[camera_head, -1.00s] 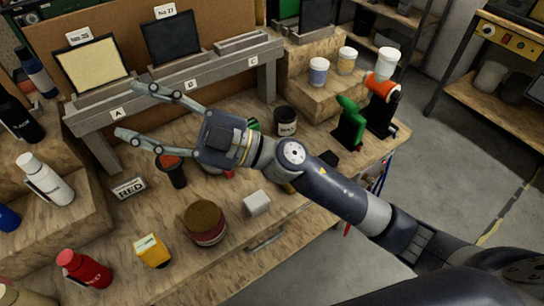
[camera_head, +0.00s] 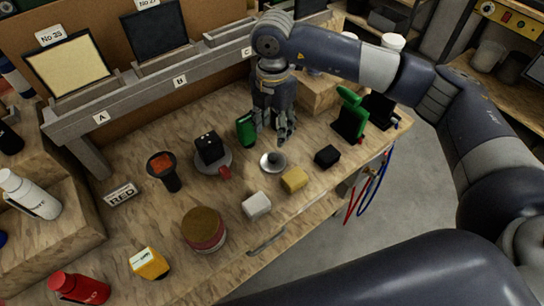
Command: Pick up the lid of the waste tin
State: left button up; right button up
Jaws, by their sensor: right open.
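A round silvery lid (camera_head: 272,163) with a dark knob lies on the wooden bench, right of the middle of the head view. My right gripper (camera_head: 278,133) points down just behind the lid, its fingers open and empty. I see a gap in the picture between the fingertips and the lid's knob; the exact height is hard to tell. The dark waste tin, seen earlier behind this spot, is now hidden by my right gripper and wrist. My left gripper is not in view.
Close by stand a green can (camera_head: 246,129), a yellow block (camera_head: 294,180), a white block (camera_head: 257,205) and a black block (camera_head: 327,156). A brown-topped tin (camera_head: 204,229) stands nearer the front. A grey shelf rail (camera_head: 140,92) runs along the back.

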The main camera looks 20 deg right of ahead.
jog(key=p, duration=0.1)
send_over(273, 156)
notch_tip(273, 156, down, 5)
jog(key=shift+r, duration=0.15)
jog(key=shift+f+p, duration=0.45)
jog(key=shift+f, duration=0.15)
notch_tip(273, 156, down, 4)
jog(key=shift+d+r+p, duration=0.15)
jog(key=shift+r+p, duration=0.05)
jog(key=shift+p, duration=0.55)
jog(key=shift+f, duration=0.4)
jog(key=shift+c, duration=0.6)
jog(key=c, duration=0.9)
jog(key=shift+r, duration=0.15)
